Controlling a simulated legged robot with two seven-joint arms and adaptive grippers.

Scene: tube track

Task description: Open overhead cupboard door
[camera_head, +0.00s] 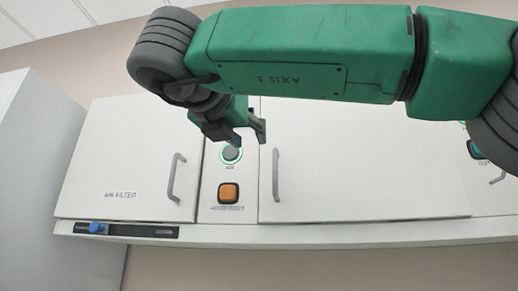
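A row of white overhead cupboard doors runs across the head view. The left door (120,165) is marked AIR FILTER and has a grey handle (174,177) at its right edge. The wide middle door (370,165) has a grey handle (275,175) at its left edge. Both doors look shut. My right gripper (246,139) hangs from the green arm that comes in from the right. Its dark fingers are apart with nothing seen between them. It appears just above the narrow panel between the doors, up and left of the middle door's handle. My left gripper is out of view.
The narrow panel (211,208) holds a round green-ringed button (231,154) and an orange square button (228,193). A dark strip with a blue knob (96,228) lies on the lower ledge. Another handle (497,177) shows at far right. A grey wall stands left.

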